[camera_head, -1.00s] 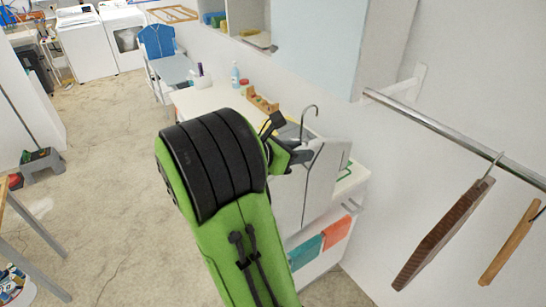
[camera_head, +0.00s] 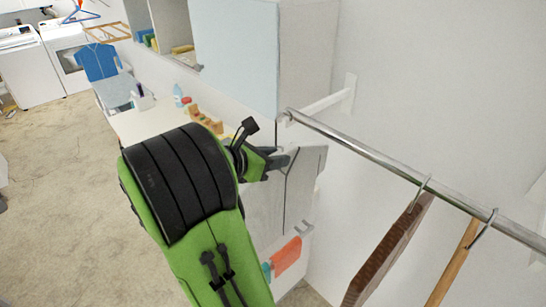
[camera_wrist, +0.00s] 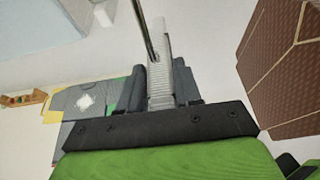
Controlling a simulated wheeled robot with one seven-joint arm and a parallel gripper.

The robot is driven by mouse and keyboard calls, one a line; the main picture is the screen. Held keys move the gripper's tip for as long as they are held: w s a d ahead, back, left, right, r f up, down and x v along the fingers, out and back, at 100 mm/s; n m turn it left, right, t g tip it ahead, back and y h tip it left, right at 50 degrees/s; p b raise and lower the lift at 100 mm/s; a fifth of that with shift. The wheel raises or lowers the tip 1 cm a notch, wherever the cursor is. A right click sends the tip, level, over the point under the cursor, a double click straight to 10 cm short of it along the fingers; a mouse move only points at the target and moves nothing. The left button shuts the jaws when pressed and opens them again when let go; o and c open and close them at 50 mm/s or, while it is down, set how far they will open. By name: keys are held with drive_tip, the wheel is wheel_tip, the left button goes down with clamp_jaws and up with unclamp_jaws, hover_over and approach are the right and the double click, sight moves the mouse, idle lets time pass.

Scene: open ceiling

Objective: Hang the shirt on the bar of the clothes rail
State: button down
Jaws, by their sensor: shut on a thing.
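My gripper (camera_head: 284,160) is shut on a light grey shirt (camera_head: 288,205), which hangs down below it in the head view. In the wrist view the fingers (camera_wrist: 160,86) close around a pale ribbed strip, the shirt seen nearly edge-on. A thin metal rod (camera_wrist: 146,25) rises above it; I cannot tell whether it is a hanger hook or the bar. The clothes rail's metal bar (camera_head: 385,161) runs from upper middle to right in the head view. The shirt is left of and below the bar's far end, apart from it in the picture. My arm hides part of the shirt's left side.
A brown garment (camera_head: 388,255) and a tan one (camera_head: 452,265) hang from the bar at right; the brown one also shows in the wrist view (camera_wrist: 285,70). The bar between its far end and the brown garment is empty. A pale cabinet (camera_head: 250,55) stands behind.

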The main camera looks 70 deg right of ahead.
sight(299, 144)
drive_tip(key=shift+s+d, duration=0.15)
drive_tip(key=shift+d, duration=0.3)
drive_tip(key=shift+a+r+b, duration=0.1)
drive_tip(key=shift+r+b, duration=0.05)
drive_tip(key=shift+b, duration=0.25)
drive_tip(key=d, duration=0.1)
drive_tip(key=s+d, duration=0.1)
drive_tip(key=d, duration=0.1)
drive_tip(key=shift+s+d+b, duration=0.1)
drive_tip(key=shift+s+b, duration=0.1)
drive_tip(key=shift+b, duration=0.1)
drive_tip(key=shift+s+d+b, duration=0.2)
drive_tip(key=shift+s+d, duration=0.1)
drive_tip(key=shift+d, duration=0.35)
drive_tip(key=shift+s+d+b, duration=0.25)
drive_tip(key=shift+d, duration=0.45)
drive_tip(key=shift+s+d+b, duration=0.2)
drive_tip(key=shift+s+d, duration=0.1)
drive_tip(key=shift+d, duration=0.35)
drive_tip(key=shift+f+b, duration=0.8)
drive_tip(key=shift+f, duration=1.25)
drive_tip(key=c, duration=0.7)
unclamp_jaws()
